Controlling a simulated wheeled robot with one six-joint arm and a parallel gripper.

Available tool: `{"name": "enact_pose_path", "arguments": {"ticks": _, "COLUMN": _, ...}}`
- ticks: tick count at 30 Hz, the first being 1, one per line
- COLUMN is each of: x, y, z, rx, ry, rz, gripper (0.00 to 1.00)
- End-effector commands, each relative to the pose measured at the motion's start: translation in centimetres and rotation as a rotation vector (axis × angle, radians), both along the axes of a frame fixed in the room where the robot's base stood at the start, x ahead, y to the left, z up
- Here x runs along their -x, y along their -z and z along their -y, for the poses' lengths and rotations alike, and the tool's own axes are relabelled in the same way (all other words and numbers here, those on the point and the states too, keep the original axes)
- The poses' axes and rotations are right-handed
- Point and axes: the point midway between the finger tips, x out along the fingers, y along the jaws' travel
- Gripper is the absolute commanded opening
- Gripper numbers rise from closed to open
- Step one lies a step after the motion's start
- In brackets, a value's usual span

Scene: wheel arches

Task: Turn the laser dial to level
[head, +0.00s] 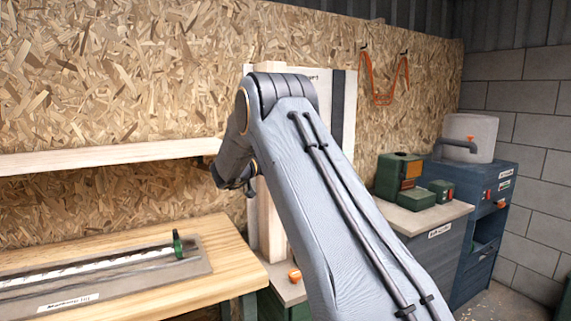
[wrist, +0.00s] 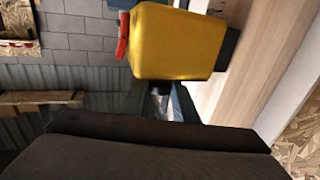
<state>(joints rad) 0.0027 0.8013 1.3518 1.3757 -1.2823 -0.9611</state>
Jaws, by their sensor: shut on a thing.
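In the wrist view, a yellow box-shaped laser body (wrist: 180,42) with a red part (wrist: 122,38) on its left side fills the upper middle. My gripper (wrist: 163,100) has its dark fingers up against the lower face of this body, shut on what looks like the laser dial. The dial is mostly hidden between the fingers, so its setting cannot be read. In the head view my arm covers the gripper, and the laser does not show.
A pale wooden post (head: 270,222) stands close beside my wrist. A shelf board (head: 110,158) runs along the chipboard wall at left. The workbench (head: 190,284) holds a marking jig (head: 90,275). Green tools (head: 398,174) stand on a cabinet at right.

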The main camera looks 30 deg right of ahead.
Motion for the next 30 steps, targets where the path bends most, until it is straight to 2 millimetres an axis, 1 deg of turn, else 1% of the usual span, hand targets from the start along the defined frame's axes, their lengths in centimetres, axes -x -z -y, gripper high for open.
{"name": "enact_pose_path", "arguments": {"ticks": 9, "x": -0.06, "y": 0.01, "z": -0.05, "rx": 0.001, "ry": 0.079, "rz": 0.001, "gripper": 0.04}}
{"name": "enact_pose_path", "arguments": {"ticks": 22, "x": -0.04, "y": -0.12, "z": -0.01, "rx": 0.001, "ry": 0.086, "rz": 0.002, "gripper": 0.04}}
{"name": "enact_pose_path", "arguments": {"ticks": 23, "x": -0.04, "y": -0.12, "z": -0.01, "rx": 0.001, "ry": 0.086, "rz": 0.002, "gripper": 0.29}}
{"name": "enact_pose_path", "arguments": {"ticks": 24, "x": -0.03, "y": -0.12, "z": -0.01, "rx": 0.001, "ry": 0.086, "rz": 0.002, "gripper": 0.36}}
{"name": "enact_pose_path", "arguments": {"ticks": 26, "x": -0.03, "y": -0.11, "z": 0.0, "rx": 0.001, "ry": 0.086, "rz": 0.002, "gripper": 0.45}}
{"name": "enact_pose_path", "arguments": {"ticks": 30, "x": -0.03, "y": -0.07, "z": 0.01, "rx": 0.002, "ry": 0.086, "rz": 0.002, "gripper": 0.45}}
